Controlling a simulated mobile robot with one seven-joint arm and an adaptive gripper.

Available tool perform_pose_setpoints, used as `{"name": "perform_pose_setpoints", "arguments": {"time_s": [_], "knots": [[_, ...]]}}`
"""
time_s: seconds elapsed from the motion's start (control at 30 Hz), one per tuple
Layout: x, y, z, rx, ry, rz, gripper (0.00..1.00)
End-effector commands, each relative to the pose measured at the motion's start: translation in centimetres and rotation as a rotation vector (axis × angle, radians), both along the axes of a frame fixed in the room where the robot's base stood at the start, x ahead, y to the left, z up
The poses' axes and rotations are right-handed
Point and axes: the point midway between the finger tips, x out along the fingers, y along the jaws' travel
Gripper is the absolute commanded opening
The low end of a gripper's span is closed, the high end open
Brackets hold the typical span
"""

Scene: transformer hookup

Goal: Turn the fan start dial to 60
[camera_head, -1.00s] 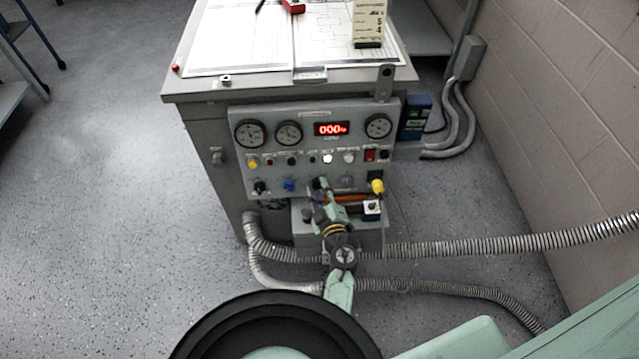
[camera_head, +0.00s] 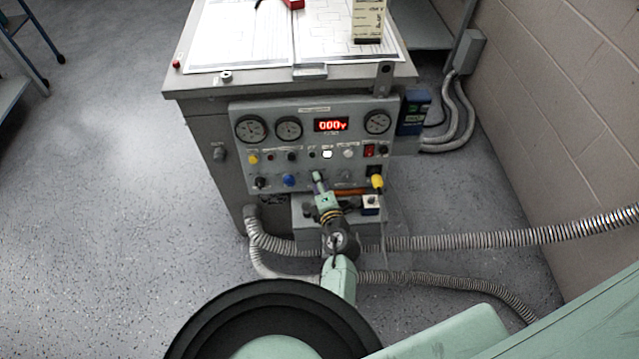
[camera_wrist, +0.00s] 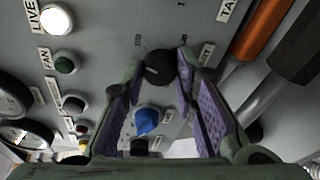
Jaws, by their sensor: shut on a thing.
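The fan start dial (camera_wrist: 158,68) is a black round knob on the grey panel, with small scale marks and numbers around it in the wrist view. A label ending in "ART" is beside it; I cannot read the dial's setting clearly. My gripper (camera_wrist: 162,76) has its two purple-padded fingers on either side of the dial and is shut on it. In the head view my gripper (camera_head: 318,178) reaches the lower middle of the panel and hides the dial.
The control panel (camera_head: 240,170) carries gauges, a red display (camera_head: 331,125), lamps and switches. A blue knob (camera_wrist: 147,122) sits close by. A yellow-ended plug (camera_head: 377,182) and an orange handle (camera_wrist: 262,30) are near the gripper. Grey hoses (camera_head: 450,242) run below.

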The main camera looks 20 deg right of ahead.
Motion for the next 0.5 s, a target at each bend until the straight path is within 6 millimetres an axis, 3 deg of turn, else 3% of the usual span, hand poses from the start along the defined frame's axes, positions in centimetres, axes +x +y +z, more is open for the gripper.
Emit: {"name": "perform_pose_setpoints", "arguments": {"time_s": [0.5], "knots": [[0.19,0.16,0.34,-0.466,0.13,0.081,0.0]]}}
